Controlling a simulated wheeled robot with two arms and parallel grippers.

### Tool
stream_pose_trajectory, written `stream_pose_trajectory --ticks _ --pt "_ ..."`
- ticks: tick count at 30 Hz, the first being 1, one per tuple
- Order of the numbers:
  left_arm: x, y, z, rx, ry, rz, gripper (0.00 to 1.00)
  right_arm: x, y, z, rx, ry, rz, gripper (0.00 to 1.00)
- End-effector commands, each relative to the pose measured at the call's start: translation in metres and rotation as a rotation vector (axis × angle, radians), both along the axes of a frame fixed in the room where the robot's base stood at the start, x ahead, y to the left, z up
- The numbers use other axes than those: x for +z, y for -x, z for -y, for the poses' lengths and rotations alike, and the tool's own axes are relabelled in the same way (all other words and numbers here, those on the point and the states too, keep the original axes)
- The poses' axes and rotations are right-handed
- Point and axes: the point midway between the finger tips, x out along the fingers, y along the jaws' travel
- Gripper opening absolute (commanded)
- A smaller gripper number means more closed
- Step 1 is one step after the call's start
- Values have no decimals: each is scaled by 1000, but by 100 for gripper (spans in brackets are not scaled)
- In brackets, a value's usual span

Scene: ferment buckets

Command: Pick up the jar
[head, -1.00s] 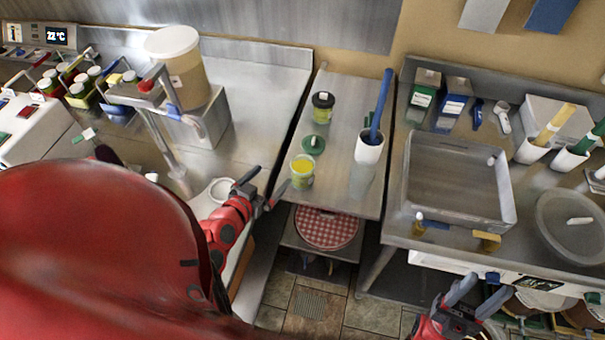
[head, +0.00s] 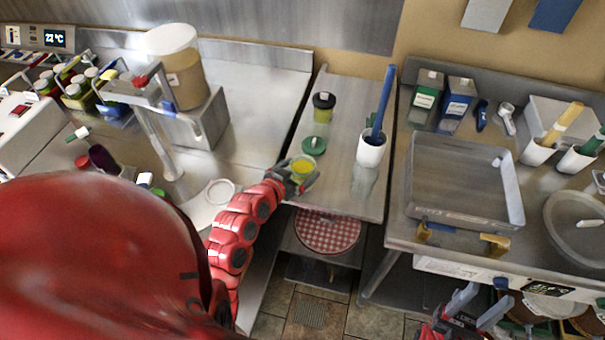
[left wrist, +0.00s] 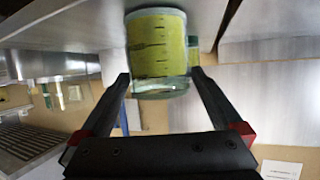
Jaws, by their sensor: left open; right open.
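An open glass jar (head: 302,167) with yellow-green contents stands near the front left edge of the middle counter. It fills the upper middle of the left wrist view (left wrist: 157,45), with measuring marks on its side. My left gripper (head: 300,180) is open, its fingers reaching to either side of the jar. In the left wrist view the fingertips (left wrist: 160,77) flank the jar's lower part in the picture, with small gaps. A green lid (head: 313,146) lies just behind the jar. A second jar with a black lid (head: 323,104) stands farther back. My right gripper (head: 490,303) is open and empty at the lower right.
A white cup (head: 371,152) with a blue-handled tool stands right of the jar. A metal tray (head: 460,180) sits on the right counter. A large bucket (head: 183,80) and a tap (head: 155,135) are at the left. A checkered round item (head: 327,232) lies on the shelf below.

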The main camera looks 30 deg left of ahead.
Motion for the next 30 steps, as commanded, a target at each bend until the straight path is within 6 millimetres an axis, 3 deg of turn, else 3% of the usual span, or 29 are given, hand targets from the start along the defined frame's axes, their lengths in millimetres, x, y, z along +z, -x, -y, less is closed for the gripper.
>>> stream_pose_trajectory --ticks 15,25,30 --pt "-27 -40 3 0 -1 -1 100 31 0 0 0 0 0 50" --pt "-31 -44 3 1 -2 0 100 31 0 0 0 0 0 50" --pt "-30 -44 3 1 -1 0 71 31 0 0 0 0 0 50"
